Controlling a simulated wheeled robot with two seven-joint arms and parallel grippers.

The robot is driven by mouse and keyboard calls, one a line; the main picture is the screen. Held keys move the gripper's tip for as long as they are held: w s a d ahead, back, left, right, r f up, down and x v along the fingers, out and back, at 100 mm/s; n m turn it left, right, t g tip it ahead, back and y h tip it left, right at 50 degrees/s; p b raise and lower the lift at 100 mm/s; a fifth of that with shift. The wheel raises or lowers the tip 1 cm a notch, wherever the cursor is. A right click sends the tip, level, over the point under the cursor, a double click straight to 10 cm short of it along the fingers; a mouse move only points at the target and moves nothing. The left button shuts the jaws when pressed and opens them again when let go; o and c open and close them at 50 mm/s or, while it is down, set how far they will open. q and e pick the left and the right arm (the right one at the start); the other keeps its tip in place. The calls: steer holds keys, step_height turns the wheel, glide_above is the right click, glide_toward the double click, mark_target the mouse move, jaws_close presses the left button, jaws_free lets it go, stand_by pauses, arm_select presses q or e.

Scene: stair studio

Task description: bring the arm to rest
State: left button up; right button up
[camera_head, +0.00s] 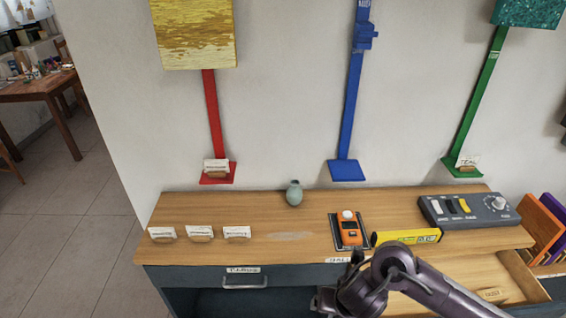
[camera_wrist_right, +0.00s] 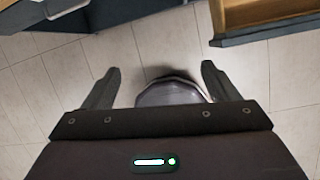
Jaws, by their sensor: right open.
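My right arm (camera_head: 400,272) comes in from the lower right in the head view, bent in front of the desk's front edge. Its fingertips cannot be made out there. In the right wrist view my right gripper (camera_wrist_right: 161,66) is open, its two fingers wide apart with nothing between their tips. Floor tiles show beyond it, and a rounded grey shape shows behind the fingers. My left arm and gripper are not in view.
The wooden desk (camera_head: 280,254) carries a small vase (camera_head: 294,193), several cards, an orange device (camera_head: 349,228), a yellow level (camera_head: 405,237) and a grey control box (camera_head: 468,209). An open drawer (camera_head: 515,274) is at right. The floor at left (camera_head: 75,235) is clear.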

steer(key=w+a+f+m+g+y+b, duration=0.2)
steer(key=a+f+m+y, duration=0.15)
steer(key=f+m, duration=0.9)
steer(key=s+d+f+m, duration=0.2)
steer(key=f+m, duration=0.3)
steer(key=f, duration=0.4)
steer(key=s+d+f+m, duration=0.2)
steer(key=s+f+m, duration=0.15)
steer(key=f, duration=0.55)
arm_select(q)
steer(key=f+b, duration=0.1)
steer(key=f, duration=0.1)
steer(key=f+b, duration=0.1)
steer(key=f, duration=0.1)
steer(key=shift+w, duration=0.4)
arm_select(e)
steer(key=s+d+f+m+h, duration=0.1)
steer(key=s+d+f+m, duration=0.2)
steer(key=s, duration=0.6)
steer(key=s+d+f+m+h, duration=0.2)
steer(key=s+d+f+m, duration=0.2)
steer(key=s+f, duration=0.3)
steer(key=s+d+f+m+g+h, duration=0.1)
steer(key=s+d+f+m, duration=0.2)
steer(key=s, duration=0.9)
step_height(320, 180, down, 3)
steer(key=shift+d+f+m, duration=0.1)
steer(key=shift+d+m, duration=0.2)
steer(key=shift+m, duration=0.2)
